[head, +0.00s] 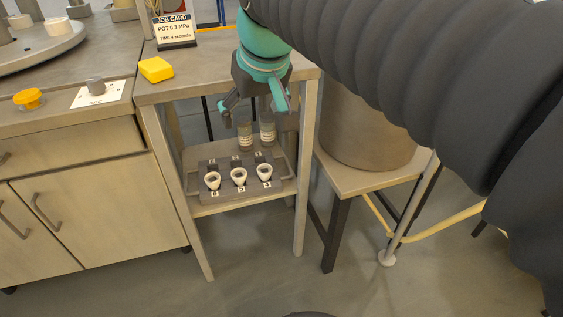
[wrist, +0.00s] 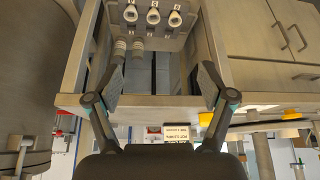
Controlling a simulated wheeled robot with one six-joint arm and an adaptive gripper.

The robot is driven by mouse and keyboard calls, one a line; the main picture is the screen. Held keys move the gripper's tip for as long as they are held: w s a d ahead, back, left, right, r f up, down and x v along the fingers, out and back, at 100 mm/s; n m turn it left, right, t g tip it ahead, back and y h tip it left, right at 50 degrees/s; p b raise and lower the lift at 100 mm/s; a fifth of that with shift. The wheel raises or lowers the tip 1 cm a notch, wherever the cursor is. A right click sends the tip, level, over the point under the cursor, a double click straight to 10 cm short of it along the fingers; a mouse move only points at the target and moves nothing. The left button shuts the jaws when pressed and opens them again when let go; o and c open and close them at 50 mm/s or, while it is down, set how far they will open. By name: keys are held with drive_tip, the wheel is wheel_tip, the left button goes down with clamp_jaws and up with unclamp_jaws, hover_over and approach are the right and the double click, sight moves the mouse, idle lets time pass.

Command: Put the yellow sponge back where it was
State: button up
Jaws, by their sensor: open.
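The yellow sponge (head: 155,69) lies on the front left corner of the wooden stand's top (head: 210,75), near the job card. A yellow patch that looks like it shows beside the card in the wrist view (wrist: 205,119), partly hidden by my finger. My gripper (head: 254,102) is open and empty, to the right of the sponge and apart from it. Its two fingers are spread wide in the wrist view (wrist: 161,82), with nothing between them.
A job card (head: 174,30) stands behind the sponge. Two jars (head: 245,136) and a tray (head: 283,187) with three white bulb-like pieces (head: 239,176) are on the lower shelf. An orange-yellow knob (head: 29,98) and a dial plate (head: 97,94) sit on the left counter. A large drum (head: 365,125) stands right.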

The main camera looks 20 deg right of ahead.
drive_tip(key=s+d+f+m, duration=0.1)
drive_tip(key=s+d+f, duration=0.2)
drive_tip(key=s+f, duration=0.9)
wheel_tip(320, 180, down, 2)
drive_tip(key=shift+d+f+h, duration=0.25)
drive_tip(key=shift+h, duration=0.05)
